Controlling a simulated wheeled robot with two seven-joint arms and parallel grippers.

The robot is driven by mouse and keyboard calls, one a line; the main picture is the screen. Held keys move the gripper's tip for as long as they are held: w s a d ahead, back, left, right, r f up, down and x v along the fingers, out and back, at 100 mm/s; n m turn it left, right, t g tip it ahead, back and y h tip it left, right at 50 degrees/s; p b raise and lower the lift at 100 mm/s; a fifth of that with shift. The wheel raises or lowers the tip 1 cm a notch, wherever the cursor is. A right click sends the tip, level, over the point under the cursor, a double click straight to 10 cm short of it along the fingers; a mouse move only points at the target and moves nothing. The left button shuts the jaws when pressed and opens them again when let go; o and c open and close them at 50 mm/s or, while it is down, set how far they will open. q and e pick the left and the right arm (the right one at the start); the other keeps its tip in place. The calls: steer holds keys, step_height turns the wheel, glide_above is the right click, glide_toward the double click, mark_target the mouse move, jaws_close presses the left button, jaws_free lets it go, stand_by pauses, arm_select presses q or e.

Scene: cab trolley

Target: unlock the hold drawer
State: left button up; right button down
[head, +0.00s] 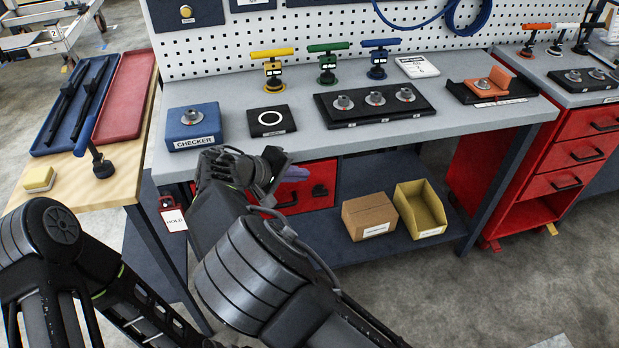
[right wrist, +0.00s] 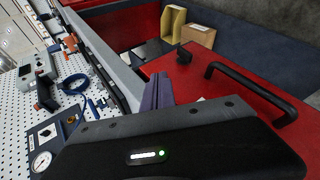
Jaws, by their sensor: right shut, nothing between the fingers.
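The red drawer (head: 312,204) sits under the left part of the grey bench, mostly behind my right gripper. A small black latch or lock piece (head: 320,190) stands on its front; it also shows in the right wrist view (right wrist: 184,56), beside the black bar handle (right wrist: 245,85). My right gripper (head: 295,174) is in front of the drawer's upper part, just below the bench edge. Its purple fingers (right wrist: 158,92) are shut and empty, apart from the latch piece. A red tag reading HOLD (head: 173,217) hangs left of the drawer. My left gripper is out of view.
The bench top (head: 460,125) overhangs the drawer. A blue CHECKER block (head: 192,138) stands near its front left edge. A cardboard box (head: 369,218) and a yellow bin (head: 425,208) stand on the lower shelf to the right. A wooden table (head: 95,195) is at left.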

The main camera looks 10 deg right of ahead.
steer(key=shift+v, duration=2.2)
steer(key=s+d+f+g+y, duration=0.2)
steer(key=s+d+f, duration=0.1)
steer(key=f, duration=0.5)
steer(key=s+d+f+g+y, duration=0.1)
steer(key=s+d+f, duration=0.25)
steer(key=f, duration=0.45)
steer(key=s+d+f+g+y, duration=0.2)
steer(key=s+f, duration=0.2)
steer(key=f, duration=0.4)
steer(key=s+a+f+m+g+y, duration=0.1)
steer(key=s+f+m+g+y, duration=0.2)
steer(key=s+f, duration=0.65)
steer(key=s+a+r+m+t+y, duration=0.1)
steer(key=s+a+m+y, duration=0.1)
steer(key=s, duration=0.4)
steer(key=s+a+r+m+t+y+p, duration=0.1)
steer(key=s+a+r+m+t+y, duration=0.1)
steer(key=s, duration=0.4)
steer(key=a+y, duration=0.1)
steer(key=a, duration=0.1)
steer(key=shift+s+a+y, duration=0.25)
steer(key=shift+s+y, duration=0.05)
steer(key=shift+s, duration=0.1)
